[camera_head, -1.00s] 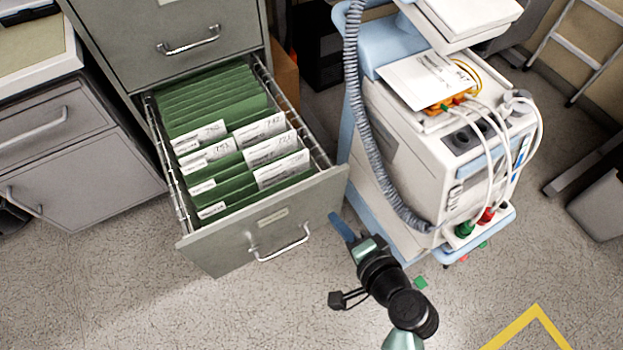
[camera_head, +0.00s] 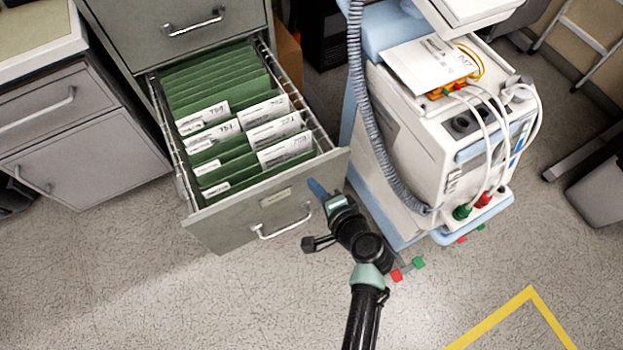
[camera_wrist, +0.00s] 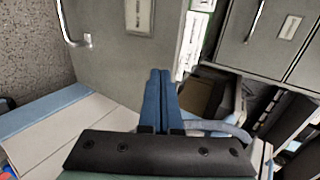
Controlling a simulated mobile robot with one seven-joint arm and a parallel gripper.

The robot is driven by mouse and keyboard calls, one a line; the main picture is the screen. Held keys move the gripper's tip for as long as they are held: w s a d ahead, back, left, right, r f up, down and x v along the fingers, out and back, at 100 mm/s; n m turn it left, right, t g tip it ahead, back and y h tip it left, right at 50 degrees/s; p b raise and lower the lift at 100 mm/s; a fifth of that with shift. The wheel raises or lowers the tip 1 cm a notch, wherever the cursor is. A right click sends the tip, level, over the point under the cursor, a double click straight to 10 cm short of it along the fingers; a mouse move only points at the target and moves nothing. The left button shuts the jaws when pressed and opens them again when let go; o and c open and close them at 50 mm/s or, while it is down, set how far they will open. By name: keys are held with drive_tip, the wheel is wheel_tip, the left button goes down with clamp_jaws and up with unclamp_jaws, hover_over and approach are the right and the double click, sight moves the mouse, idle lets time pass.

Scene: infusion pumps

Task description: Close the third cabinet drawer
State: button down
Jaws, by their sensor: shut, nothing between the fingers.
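The open cabinet drawer (camera_head: 240,205) is pulled well out, with green hanging files (camera_head: 222,120) and white labels inside. Its front has a silver handle (camera_head: 280,222) and a label plate. My gripper (camera_head: 317,188) is shut and empty, with blue fingertips at the right part of the drawer front, right of the handle. In the wrist view, the blue fingers (camera_wrist: 154,95) lie together in front of the grey drawer front (camera_wrist: 105,60), with the handle (camera_wrist: 74,30) at upper left. I cannot tell whether the fingertips touch the front.
A white and blue medical machine (camera_head: 440,140) with a coiled hose stands close on the right of the drawer and my arm. A low grey cabinet (camera_head: 70,135) stands on the left. The floor in front is clear, with yellow tape (camera_head: 530,293) at lower right.

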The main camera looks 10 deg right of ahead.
drive_tip(key=shift+w+a, duration=0.2)
drive_tip(key=shift+w, duration=0.3)
drive_tip(key=shift+w+a, duration=0.15)
drive_tip(key=shift+w, duration=0.35)
